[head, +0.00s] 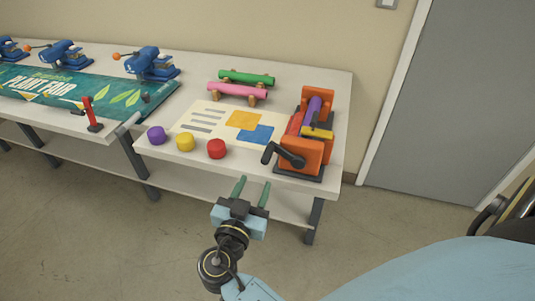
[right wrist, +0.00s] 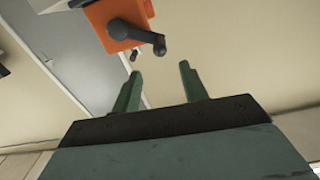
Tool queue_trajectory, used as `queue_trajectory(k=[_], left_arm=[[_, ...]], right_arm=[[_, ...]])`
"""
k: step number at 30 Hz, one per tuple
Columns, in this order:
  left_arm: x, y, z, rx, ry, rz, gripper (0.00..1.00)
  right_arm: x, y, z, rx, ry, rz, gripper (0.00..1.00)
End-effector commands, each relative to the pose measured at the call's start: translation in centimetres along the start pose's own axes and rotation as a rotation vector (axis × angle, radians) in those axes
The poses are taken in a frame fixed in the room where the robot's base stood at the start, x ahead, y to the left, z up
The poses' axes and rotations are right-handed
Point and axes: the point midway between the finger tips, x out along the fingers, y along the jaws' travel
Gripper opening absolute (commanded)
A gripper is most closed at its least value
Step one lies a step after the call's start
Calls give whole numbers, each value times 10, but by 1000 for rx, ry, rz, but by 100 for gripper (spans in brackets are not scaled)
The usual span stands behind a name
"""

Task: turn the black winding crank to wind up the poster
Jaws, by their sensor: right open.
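The black winding crank (head: 285,155) is on the front face of the orange winding machine (head: 315,150), at the right end of the table. Its grip points left in the head view. The crank also shows in the right wrist view (right wrist: 137,33), above and beyond my fingertips. The poster (head: 225,123), cream with grey lines and orange and blue blocks, lies flat to the left of the machine, its right edge by the rollers. My right gripper (head: 252,186) is open and empty, in front of the table edge, below and left of the crank, apart from it. My left gripper is not in view.
Purple, yellow and red caps (head: 216,149) stand along the table's front edge. Green and pink rolls (head: 237,91) lie behind the poster. A table at left holds a green banner (head: 85,90), blue clamps (head: 152,64) and a red lever (head: 91,115). A grey door (head: 445,100) is at right.

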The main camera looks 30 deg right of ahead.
Motion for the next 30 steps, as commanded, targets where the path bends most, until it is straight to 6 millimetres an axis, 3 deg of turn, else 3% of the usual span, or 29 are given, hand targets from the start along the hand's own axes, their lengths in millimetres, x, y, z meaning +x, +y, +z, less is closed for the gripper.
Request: queue_trajectory(k=[9, 15, 21, 30], left_arm=[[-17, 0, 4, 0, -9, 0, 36], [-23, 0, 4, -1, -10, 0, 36], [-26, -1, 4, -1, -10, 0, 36], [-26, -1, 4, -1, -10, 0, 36]], right_arm=[[68, 0, -3, -4, 2, 0, 43], [101, -1, -1, -5, 0, -2, 43], [116, 0, 1, -3, -3, -2, 43], [117, 0, 1, -3, -3, -2, 43]])
